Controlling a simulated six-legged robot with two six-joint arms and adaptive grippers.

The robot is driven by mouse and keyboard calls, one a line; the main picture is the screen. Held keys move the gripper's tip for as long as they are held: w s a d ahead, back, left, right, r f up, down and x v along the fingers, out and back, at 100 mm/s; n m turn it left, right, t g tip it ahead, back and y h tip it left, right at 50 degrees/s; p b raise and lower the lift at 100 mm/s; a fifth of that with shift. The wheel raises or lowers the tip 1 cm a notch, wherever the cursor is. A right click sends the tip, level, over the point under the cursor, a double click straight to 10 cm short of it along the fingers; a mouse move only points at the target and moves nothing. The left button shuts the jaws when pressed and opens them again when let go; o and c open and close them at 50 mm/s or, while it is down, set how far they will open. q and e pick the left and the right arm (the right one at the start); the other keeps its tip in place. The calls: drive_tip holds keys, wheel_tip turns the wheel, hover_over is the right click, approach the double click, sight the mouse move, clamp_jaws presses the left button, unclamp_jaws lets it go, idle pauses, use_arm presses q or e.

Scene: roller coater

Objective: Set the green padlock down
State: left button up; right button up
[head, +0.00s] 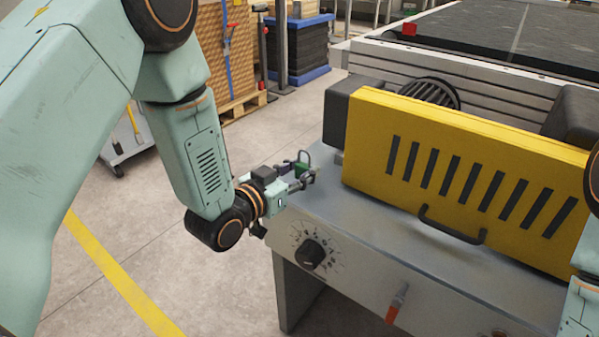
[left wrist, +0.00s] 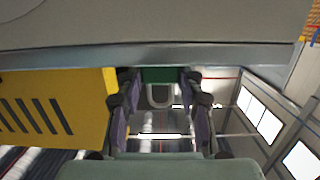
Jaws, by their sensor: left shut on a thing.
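The green padlock (head: 301,169) is held upright, its grey shackle pointing up, at the left end of the machine's grey top (head: 375,220). My left gripper (head: 303,178) reaches in from the left and is shut on the padlock's body. In the left wrist view, which is upside down, the green body (left wrist: 159,75) sits between the two fingers, with the shackle (left wrist: 159,98) below it in the picture. I cannot tell whether the padlock's underside touches the grey top. My right gripper is out of view.
A yellow slotted guard (head: 455,165) with a black handle (head: 450,226) stands just right of the padlock. The machine's front has a black knob (head: 311,254) and a red-tipped lever (head: 396,303). The grey top in front of the guard is clear.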

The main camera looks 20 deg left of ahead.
use_arm(q)
drive_tip(key=shift+f, duration=0.1)
drive_tip(key=o, duration=1.2)
drive_tip(key=shift+o, duration=0.2)
drive_tip(key=shift+w, duration=0.1)
drive_tip(key=shift+s+a, duration=0.15)
drive_tip(key=shift+s, duration=0.2)
drive_tip(key=p+v, duration=0.4)
drive_tip(key=v, duration=0.7)
drive_tip(key=shift+s, duration=0.15)
